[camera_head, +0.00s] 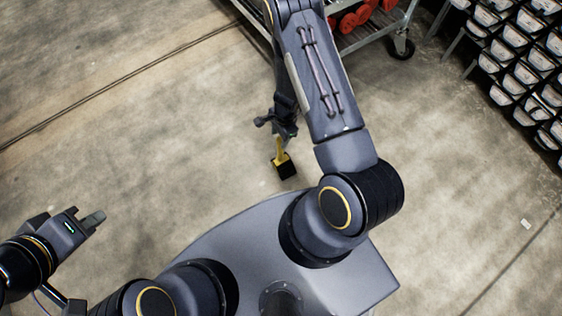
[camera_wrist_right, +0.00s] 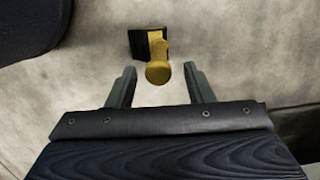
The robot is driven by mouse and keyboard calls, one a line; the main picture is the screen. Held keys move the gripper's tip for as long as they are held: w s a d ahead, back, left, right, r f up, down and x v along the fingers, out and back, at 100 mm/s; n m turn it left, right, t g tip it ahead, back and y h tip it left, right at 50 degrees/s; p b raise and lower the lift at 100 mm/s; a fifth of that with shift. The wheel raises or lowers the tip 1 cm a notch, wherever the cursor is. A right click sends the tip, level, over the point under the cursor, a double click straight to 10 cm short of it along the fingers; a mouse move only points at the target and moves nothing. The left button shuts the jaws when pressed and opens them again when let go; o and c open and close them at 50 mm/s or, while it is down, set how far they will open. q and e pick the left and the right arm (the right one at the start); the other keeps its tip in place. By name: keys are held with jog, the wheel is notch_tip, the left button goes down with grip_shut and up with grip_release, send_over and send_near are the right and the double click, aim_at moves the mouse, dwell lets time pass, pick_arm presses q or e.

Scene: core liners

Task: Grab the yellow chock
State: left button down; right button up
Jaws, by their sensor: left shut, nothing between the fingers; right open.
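The yellow chock (camera_head: 284,160) is on the concrete floor in front of my base, a yellow upright handle with a black block at its foot. In the right wrist view the chock (camera_wrist_right: 157,72) shows its round yellow top between and slightly beyond the two fingertips, with the black block behind it. My right gripper (camera_wrist_right: 158,78) is open around the line of the handle; contact cannot be seen. In the head view my right gripper (camera_head: 278,124) is close to the handle's top, partly hidden by my arm. My left gripper (camera_head: 98,217) is shut and empty at the lower left, far from the chock.
A metal cart (camera_head: 375,38) with red items on it stands at the top, behind my right arm, on a caster wheel. A black rack (camera_head: 515,65) of several white-fronted bins fills the upper right. The floor (camera_head: 120,130) left of the chock is clear.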

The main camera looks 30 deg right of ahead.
notch_tip(320, 180, down, 5)
jog(key=b, duration=0.3)
jog(key=shift+s+a+f, duration=0.1)
jog(key=shift+f, duration=0.05)
jog(key=shift+c, duration=0.5)
grip_shut()
dwell(0.6)
